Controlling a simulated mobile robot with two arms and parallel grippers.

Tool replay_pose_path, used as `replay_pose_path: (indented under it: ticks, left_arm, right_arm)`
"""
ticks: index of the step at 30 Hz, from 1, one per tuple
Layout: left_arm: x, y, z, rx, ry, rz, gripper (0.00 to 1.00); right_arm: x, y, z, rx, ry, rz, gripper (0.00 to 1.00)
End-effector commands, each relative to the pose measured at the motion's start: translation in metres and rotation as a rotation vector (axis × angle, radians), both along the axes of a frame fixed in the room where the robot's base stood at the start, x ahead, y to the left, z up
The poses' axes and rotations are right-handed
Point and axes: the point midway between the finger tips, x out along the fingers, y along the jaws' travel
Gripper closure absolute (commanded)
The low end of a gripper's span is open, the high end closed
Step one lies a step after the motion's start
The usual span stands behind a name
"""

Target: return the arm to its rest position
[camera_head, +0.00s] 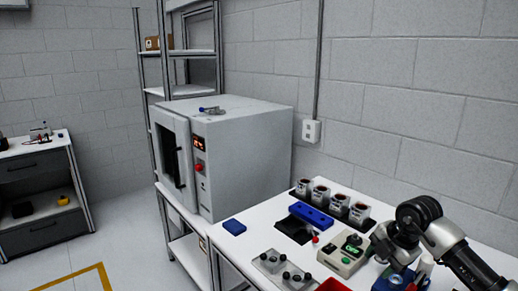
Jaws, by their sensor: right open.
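My right arm (448,240) comes in from the right edge, over the right end of the white workbench (232,256). Its wrist bends down, and my right gripper (408,284) is at the bottom right, low over the bench. It is open; its fingertips are small and partly hidden among a blue item (386,281) and a white-and-red piece near it. I cannot tell whether it touches them. My left arm and gripper are not in view.
A control box (345,254) with a green button stands left of my wrist. Behind it are several labelled cups (358,213) and a blue block (311,215). A grey fixture (283,270) and red bin (333,286) lie in front. A large oven (240,150) stands left.

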Motion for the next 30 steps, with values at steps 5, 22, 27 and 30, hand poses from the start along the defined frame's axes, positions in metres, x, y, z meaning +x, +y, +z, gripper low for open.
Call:
replay_pose_path:
  ticks: [5, 22, 27, 30]
  left_arm:
    - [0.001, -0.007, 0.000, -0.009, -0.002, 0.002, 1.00]
    - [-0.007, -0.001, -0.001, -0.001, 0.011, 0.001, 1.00]
    - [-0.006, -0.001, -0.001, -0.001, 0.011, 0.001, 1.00]
    - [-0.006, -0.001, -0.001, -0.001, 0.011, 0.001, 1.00]
  right_arm:
    - [-0.003, 0.040, -0.011, 0.141, -0.064, 0.108, 0.50]
    - [-0.059, 0.203, 0.042, 1.184, -0.659, 0.152, 0.50]
    - [-0.069, 0.177, 0.060, 1.424, -0.860, -0.254, 0.50]
    - [-0.074, 0.148, 0.049, 1.457, -0.915, -0.567, 0.50]
